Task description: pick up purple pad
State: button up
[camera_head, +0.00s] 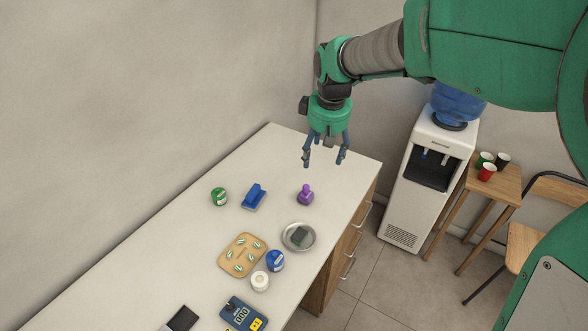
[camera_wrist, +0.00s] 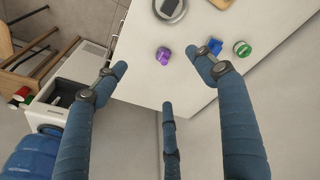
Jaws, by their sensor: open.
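A small purple thing with a rounded base and a knob on top (camera_head: 305,196), which I take for the purple pad, stands on the white counter. It also shows in the wrist view (camera_wrist: 164,56), framed between my fingertips but farther off. My gripper (camera_head: 324,161) has its three blue fingers spread and holds nothing. It hangs above the far end of the counter, beyond the purple pad and higher than it. Nothing hides the pad in either view.
A blue stamp-like block (camera_head: 254,197) and a green round tin (camera_head: 219,196) stand left of the pad. A metal dish (camera_head: 312,241) with a dark block, a wooden tray (camera_head: 229,263) and a blue jar (camera_head: 275,261) are nearer. A water cooler (camera_head: 405,205) stands beyond the counter's right edge.

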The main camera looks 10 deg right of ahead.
jog(key=w+f+n+g, duration=0.1)
jog(key=w+f+n, duration=0.1)
jog(key=w+f, duration=0.75)
jog(key=n+g+p, duration=0.1)
jog(key=n+p, duration=0.1)
send_over(307, 194)
notch_tip(307, 194, down, 13)
jog(key=shift+w+d+f, duration=0.1)
jog(key=shift+w+f, duration=0.15)
jog(key=shift+f, duration=0.1)
jog(key=shift+f+b, duration=0.1)
jog(key=shift+b, duration=0.2)
jog(key=shift+f+b, duration=0.35)
jog(key=shift+f, duration=3.85)
jog(key=shift+f, duration=0.1)
jog(key=shift+w+f+b, duration=0.1)
jog(key=shift+f+b, duration=0.2)
jog(key=shift+f, duration=2.15)
